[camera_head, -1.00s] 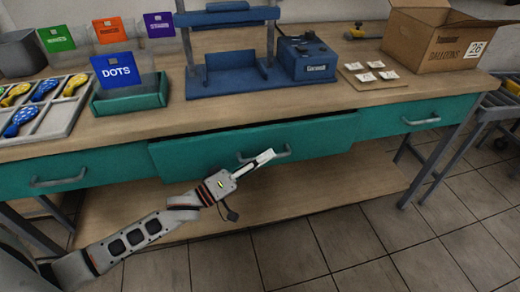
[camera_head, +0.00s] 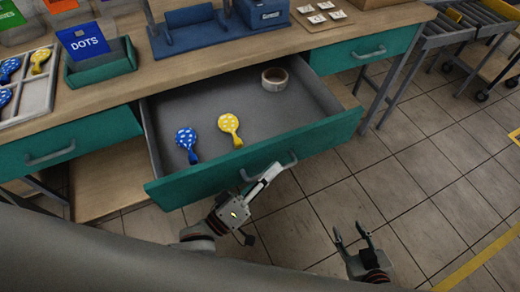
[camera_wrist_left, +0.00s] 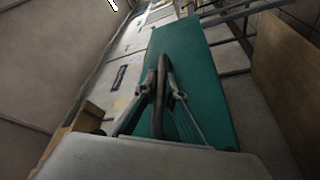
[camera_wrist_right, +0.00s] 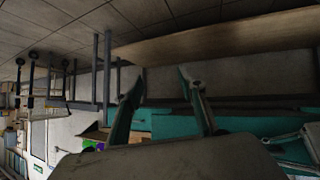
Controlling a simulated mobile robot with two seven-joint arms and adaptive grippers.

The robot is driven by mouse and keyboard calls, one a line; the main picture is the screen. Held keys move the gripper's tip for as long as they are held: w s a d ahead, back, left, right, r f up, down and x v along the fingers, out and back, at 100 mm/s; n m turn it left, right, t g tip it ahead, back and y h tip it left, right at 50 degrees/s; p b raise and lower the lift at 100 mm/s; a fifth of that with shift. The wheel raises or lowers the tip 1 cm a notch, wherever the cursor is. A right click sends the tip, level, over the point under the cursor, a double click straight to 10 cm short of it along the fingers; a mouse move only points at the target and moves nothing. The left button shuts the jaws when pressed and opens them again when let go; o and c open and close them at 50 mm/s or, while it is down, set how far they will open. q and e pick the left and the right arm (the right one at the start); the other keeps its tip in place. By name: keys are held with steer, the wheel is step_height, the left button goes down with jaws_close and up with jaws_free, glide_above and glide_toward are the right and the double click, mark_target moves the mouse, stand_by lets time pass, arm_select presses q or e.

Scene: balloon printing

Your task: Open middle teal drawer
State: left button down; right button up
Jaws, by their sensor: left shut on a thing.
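The middle teal drawer (camera_head: 318,138) is pulled far out of the workbench. Its grey inside holds a blue dotted balloon (camera_head: 187,144), a yellow dotted balloon (camera_head: 230,129) and a roll of tape (camera_head: 275,79). My left gripper (camera_head: 272,172) is at the drawer's front and shut on its grey handle (camera_head: 284,166). In the left wrist view the fingers (camera_wrist_left: 162,88) close around the handle bar against the teal front. My right gripper (camera_head: 354,236) is open and empty above the floor, right of the drawer; its spread fingers also show in the right wrist view (camera_wrist_right: 163,85).
Shut teal drawers flank it on the left (camera_head: 60,141) and right (camera_head: 370,48). The benchtop carries a teal DOTS bin (camera_head: 100,66), a blue press (camera_head: 195,32) and a tray of balloons (camera_head: 35,85). A roller conveyor (camera_head: 455,30) stands at the right. Tiled floor is open in front.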

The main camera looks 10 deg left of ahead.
arm_select(q)
steer(key=s+d, duration=0.1)
steer(key=s, duration=0.1)
steer(key=s+d, duration=0.1)
steer(key=shift+s+d, duration=0.2)
steer(key=shift+s, duration=0.15)
arm_select(e)
steer(key=shift+s+a+r, duration=0.1)
steer(key=shift+s+a, duration=0.1)
steer(key=shift+s, duration=0.15)
arm_select(q)
steer(key=c, duration=2.5)
jaws_free()
steer(key=shift+o, duration=0.5)
arm_select(e)
steer(key=shift+w, duration=0.1)
steer(key=shift+w, duration=0.1)
arm_select(q)
steer(key=v, duration=1.2)
arm_select(e)
steer(key=shift+r, duration=0.1)
